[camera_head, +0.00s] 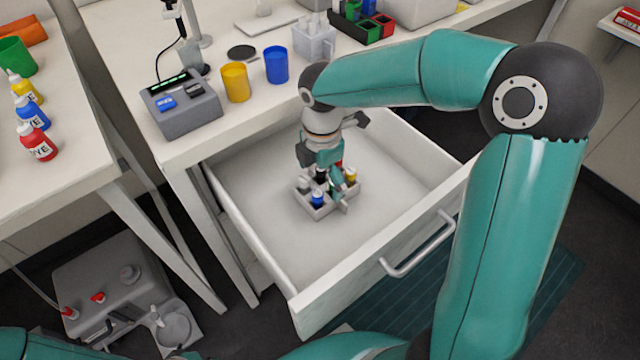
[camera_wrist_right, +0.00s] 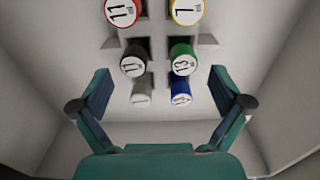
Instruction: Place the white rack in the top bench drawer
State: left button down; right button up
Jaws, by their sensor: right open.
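The white rack (camera_head: 319,211) sits on the floor of the open bench drawer (camera_head: 395,195), near its middle. It holds several vials with coloured caps, including red, yellow, green, blue and black. In the right wrist view the rack (camera_wrist_right: 158,42) fills the upper middle, with numbered caps facing the camera. My right gripper (camera_head: 328,182) points down at the rack from above and partly hides it. In the wrist view its fingers (camera_wrist_right: 158,92) are spread apart at either side of the rack's near end, with visible gaps to the vials. My left gripper is out of view.
The drawer front with its handle (camera_head: 418,245) is pulled out from the bench. On the bench stand a grey device (camera_head: 182,108), a yellow cup (camera_head: 235,82), a blue cup (camera_head: 277,65) and another white rack (camera_head: 314,40). Dye bottles (camera_head: 37,142) stand on the left table.

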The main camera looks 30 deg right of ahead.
notch_tip(320, 180, up, 8)
jog(key=p, duration=0.1)
jog(key=shift+p, duration=0.3)
jog(key=shift+r, duration=0.15)
